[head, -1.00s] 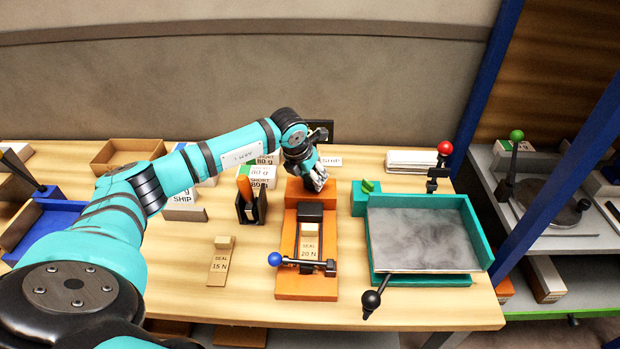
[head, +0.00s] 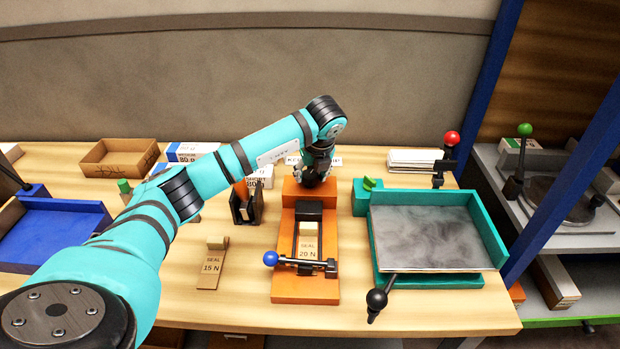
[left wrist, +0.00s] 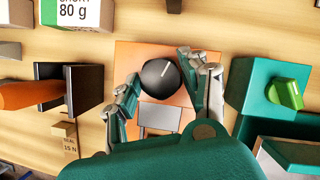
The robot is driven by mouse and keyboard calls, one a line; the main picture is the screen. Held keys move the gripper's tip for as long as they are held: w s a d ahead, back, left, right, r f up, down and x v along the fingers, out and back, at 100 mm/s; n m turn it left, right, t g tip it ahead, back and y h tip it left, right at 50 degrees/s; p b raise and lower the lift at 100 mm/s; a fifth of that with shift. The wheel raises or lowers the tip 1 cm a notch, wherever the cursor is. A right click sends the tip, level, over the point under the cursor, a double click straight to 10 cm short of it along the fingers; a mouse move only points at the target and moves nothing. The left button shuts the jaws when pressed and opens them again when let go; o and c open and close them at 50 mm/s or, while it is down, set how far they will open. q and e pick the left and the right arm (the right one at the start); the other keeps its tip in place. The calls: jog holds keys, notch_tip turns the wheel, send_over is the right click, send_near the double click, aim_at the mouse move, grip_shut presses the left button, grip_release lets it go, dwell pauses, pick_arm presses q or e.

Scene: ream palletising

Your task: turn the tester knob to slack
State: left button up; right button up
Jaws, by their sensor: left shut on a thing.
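The orange tester (head: 305,288) stands on the wooden table, with a strip marked SEAL 20 N (head: 308,240) on it and a blue-ended lever across its near end. My left gripper (head: 313,180) is over the tester's far end, pointing down. In the left wrist view, the round dark knob (left wrist: 160,79) with a white pointer line sits between the two fingers of my left gripper (left wrist: 163,86), which is shut on it. The line points toward the top of that view, slightly right. In the head view my gripper hides the knob. I cannot read any slack mark. My right gripper is not in view.
Left of the tester stand a black holder (head: 246,212) with an orange handle and a 15 N seal strip (head: 212,265). To the right is a teal tray (head: 485,230) with a green knob block (head: 366,198). Paper and boxes lie behind.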

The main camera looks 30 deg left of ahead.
pick_arm(q)
jog(key=shift+w+r+n+g+y+b, duration=0.15)
jog(key=shift+n+g+b, duration=0.25)
jog(key=shift+n, duration=0.7)
jog(key=shift+f+n+g+y+b, duration=0.15)
jog(key=shift+n+g+b, duration=0.25)
jog(key=shift+n, duration=0.7)
jog(key=shift+r, duration=0.1)
jog(key=o, duration=1.2)
jog(key=shift+c, duration=0.2)
jog(key=v, duration=1.2)
